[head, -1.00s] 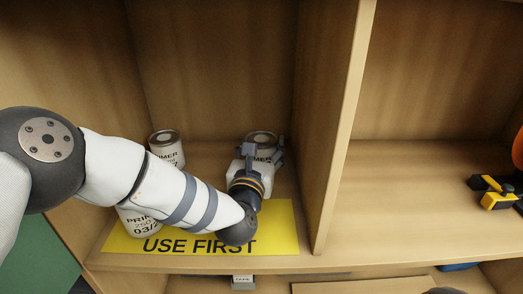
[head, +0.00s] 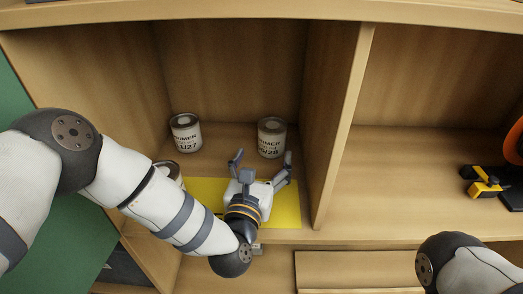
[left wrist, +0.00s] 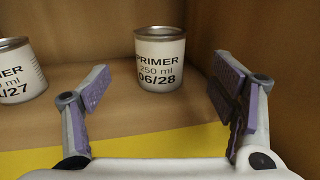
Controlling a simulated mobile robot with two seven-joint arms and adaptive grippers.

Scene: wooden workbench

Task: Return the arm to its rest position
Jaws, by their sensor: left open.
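My left gripper (head: 262,165) is open and empty over the yellow mat (head: 288,207) in the left compartment. A primer can (head: 271,138) marked 06/28 stands upright at the back right, just beyond the fingertips and apart from them. In the left wrist view this can (left wrist: 160,62) shows between the open fingers (left wrist: 168,92). A second primer can (head: 186,134) stands at the back left, and it shows cut off in the left wrist view (left wrist: 18,75). A third can (head: 168,169) is mostly hidden behind my left arm. My right gripper is out of view.
A wooden divider (head: 340,130) stands close to the right of my left gripper. The right compartment's floor (head: 400,180) is mostly clear, with a yellow and black tool (head: 484,188) at its right. A green panel (head: 60,240) lies at the left.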

